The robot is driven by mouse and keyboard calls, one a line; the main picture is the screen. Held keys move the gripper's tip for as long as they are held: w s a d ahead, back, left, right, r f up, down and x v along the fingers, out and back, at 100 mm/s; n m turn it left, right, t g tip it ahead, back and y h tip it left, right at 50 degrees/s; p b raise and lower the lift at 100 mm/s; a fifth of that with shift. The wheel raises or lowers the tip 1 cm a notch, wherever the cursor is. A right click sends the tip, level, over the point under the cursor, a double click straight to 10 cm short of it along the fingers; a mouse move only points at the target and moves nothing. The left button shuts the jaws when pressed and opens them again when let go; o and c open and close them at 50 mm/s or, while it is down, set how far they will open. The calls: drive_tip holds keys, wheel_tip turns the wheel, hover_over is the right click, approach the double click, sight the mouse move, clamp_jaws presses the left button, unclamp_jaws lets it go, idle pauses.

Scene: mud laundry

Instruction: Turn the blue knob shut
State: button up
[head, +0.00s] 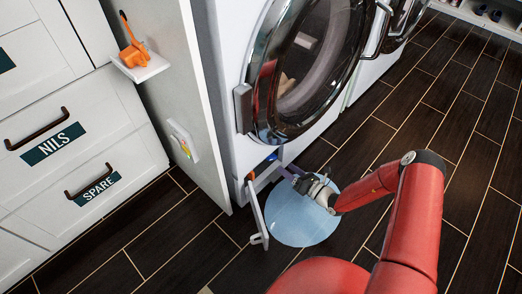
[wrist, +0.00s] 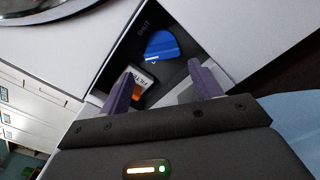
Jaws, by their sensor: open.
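The blue knob (wrist: 161,45) sits in a dark recess low in the washer front, with the word SHUT (wrist: 143,30) printed beside it. A small blue bit of the knob (head: 272,157) shows in the head view. My gripper (wrist: 161,69) is open and empty, its purple fingers apart and pointing into the recess. The knob lies beyond the fingertips, roughly between their lines, with no contact visible. In the head view my gripper (head: 295,174) is at the recess opening. A FILTER label with an orange part (wrist: 140,82) lies near the left finger.
The white washer (head: 226,80) has its round door above the recess. An open white flap (head: 257,212) stands left of my gripper. A pale blue disc (head: 300,222) lies on the dark floor below. White drawers (head: 90,150) are at left; floor at right is clear.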

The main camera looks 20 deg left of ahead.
sight(274, 159)
drive_tip(key=x, duration=0.8)
drive_tip(key=shift+a+f+b, duration=0.1)
drive_tip(key=shift+f+b, duration=0.1)
drive_tip(key=shift+b, duration=0.15)
drive_tip(key=c, duration=0.7)
drive_tip(key=shift+m, duration=0.5)
drive_tip(key=m+b, duration=0.1)
drive_tip(key=m, duration=0.3)
drive_tip(key=shift+w+f+m+b, duration=0.1)
drive_tip(key=shift+m+b, duration=0.2)
drive_tip(key=shift+m, duration=0.1)
drive_tip(key=m, duration=0.4)
drive_tip(key=shift+m+b, duration=0.35)
drive_tip(key=shift+m, duration=0.35)
